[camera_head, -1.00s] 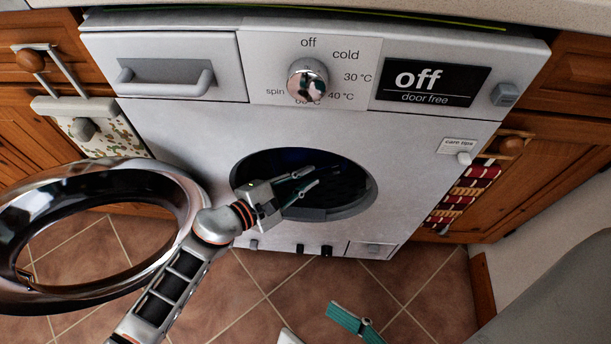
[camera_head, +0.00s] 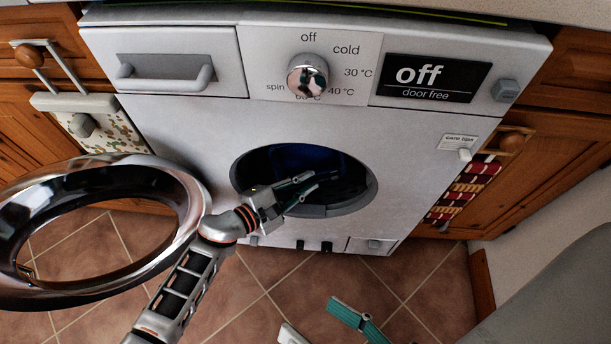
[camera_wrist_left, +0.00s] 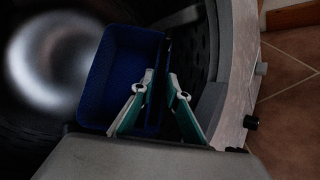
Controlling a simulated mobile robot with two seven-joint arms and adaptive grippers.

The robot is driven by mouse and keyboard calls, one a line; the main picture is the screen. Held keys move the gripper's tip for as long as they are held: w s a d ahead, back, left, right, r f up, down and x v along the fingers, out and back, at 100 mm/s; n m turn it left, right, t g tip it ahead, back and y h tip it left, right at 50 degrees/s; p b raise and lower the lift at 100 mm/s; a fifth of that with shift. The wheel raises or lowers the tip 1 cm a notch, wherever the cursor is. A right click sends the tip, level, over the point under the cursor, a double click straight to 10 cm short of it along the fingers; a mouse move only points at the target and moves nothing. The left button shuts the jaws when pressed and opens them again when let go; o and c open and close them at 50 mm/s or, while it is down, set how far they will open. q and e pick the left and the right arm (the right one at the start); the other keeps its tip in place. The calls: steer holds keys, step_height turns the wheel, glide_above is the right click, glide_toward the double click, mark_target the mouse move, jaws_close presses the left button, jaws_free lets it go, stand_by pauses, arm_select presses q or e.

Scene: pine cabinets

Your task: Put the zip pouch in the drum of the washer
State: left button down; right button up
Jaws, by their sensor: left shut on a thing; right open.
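The white washer (camera_head: 210,135) stands ahead with its round door (camera_head: 190,215) swung open to the left. My left gripper (camera_head: 313,181) reaches into the mouth of the drum (camera_head: 352,185). The zip pouch (camera_head: 292,160) shows as a dark blue shape inside the opening. In the left wrist view the blue pouch (camera_wrist_left: 110,80) has its right edge between the fingers of my left gripper (camera_wrist_left: 161,80), which is shut on it. The dark drum wall (camera_wrist_left: 195,55) is behind. Whether the pouch touches the drum is too dark to tell. My right gripper (camera_head: 325,325) is open and empty, low over the floor.
The washer's panel has a dial (camera_head: 307,75) and a display (camera_head: 428,77) reading "off, door free". Pine cabinets (camera_head: 560,150) flank it, with a red patterned cloth (camera_head: 465,190) on the right and a patterned cloth (camera_head: 105,130) on the left. The tiled floor (camera_head: 400,285) is mostly clear.

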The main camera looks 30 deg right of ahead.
arm_select(q)
steer(key=shift+f, duration=0.3)
steer(key=c, duration=1.9)
jaws_free()
steer(key=shift+f, duration=0.1)
steer(key=shift+a, duration=0.15)
steer(key=v, duration=1.1)
steer(key=shift+s+a, duration=0.15)
steer(key=shift+a, duration=0.15)
